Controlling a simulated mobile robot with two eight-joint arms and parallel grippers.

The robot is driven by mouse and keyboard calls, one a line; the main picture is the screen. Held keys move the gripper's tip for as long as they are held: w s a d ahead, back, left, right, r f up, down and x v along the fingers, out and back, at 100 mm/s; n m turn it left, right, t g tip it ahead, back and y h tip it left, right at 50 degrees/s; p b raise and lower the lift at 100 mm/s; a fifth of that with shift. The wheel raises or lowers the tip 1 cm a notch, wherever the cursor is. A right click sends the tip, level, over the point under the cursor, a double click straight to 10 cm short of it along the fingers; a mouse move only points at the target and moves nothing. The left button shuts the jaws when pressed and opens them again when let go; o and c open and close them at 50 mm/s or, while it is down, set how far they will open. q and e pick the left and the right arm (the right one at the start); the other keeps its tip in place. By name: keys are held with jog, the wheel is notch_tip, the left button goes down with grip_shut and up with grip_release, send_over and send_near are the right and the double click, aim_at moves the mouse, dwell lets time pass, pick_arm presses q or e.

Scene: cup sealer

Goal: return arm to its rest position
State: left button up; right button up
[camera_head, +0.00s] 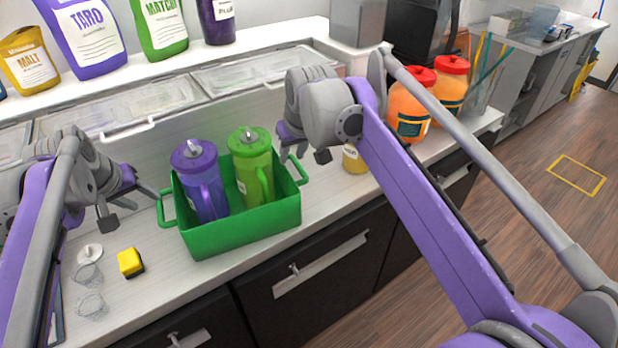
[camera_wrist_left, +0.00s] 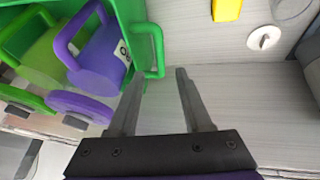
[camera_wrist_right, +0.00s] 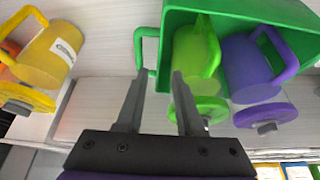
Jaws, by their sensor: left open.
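My left gripper (camera_head: 130,204) is open and empty, just left of the green crate (camera_head: 240,236). In the left wrist view its fingers (camera_wrist_left: 163,75) are apart, with the crate's handle (camera_wrist_left: 158,52) just beyond the tips. My right gripper (camera_head: 303,157) is by the crate's right handle (camera_head: 301,172). In the right wrist view its fingers (camera_wrist_right: 158,75) are spread with nothing between them, and that handle (camera_wrist_right: 139,48) lies near the left fingertip. The crate stands on the counter and holds an upright purple pitcher (camera_head: 203,182) and an upright green pitcher (camera_head: 250,165).
A yellow sponge (camera_head: 130,262), a white disc (camera_head: 90,254) and clear cups (camera_head: 90,290) lie left of the crate. A yellow pitcher (camera_head: 354,160) and orange jars (camera_head: 409,110) stand to the right. Labelled bottles (camera_head: 90,38) line the shelf behind. Open floor (camera_head: 545,220) lies right.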

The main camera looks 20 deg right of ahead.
pick_arm(q)
jog(key=shift+s, duration=0.1)
jog(key=s+f, duration=0.9)
jog(key=s, duration=0.5)
jog(key=s+a+f+m+y, duration=0.1)
jog(key=s+f, duration=0.9)
jog(key=s, duration=0.3)
jog(key=shift+s+a+f+m+y, duration=0.2)
jog(key=shift+s+a+m+y, duration=0.05)
jog(key=shift+s+m+y, duration=0.1)
pick_arm(e)
jog(key=s+f, duration=1.1)
jog(key=s, duration=0.3)
jog(key=s+f+m, duration=0.1)
jog(key=s+f, duration=1)
jog(key=s, duration=0.3)
jog(key=shift+d, duration=0.45)
jog(key=shift+o, duration=1)
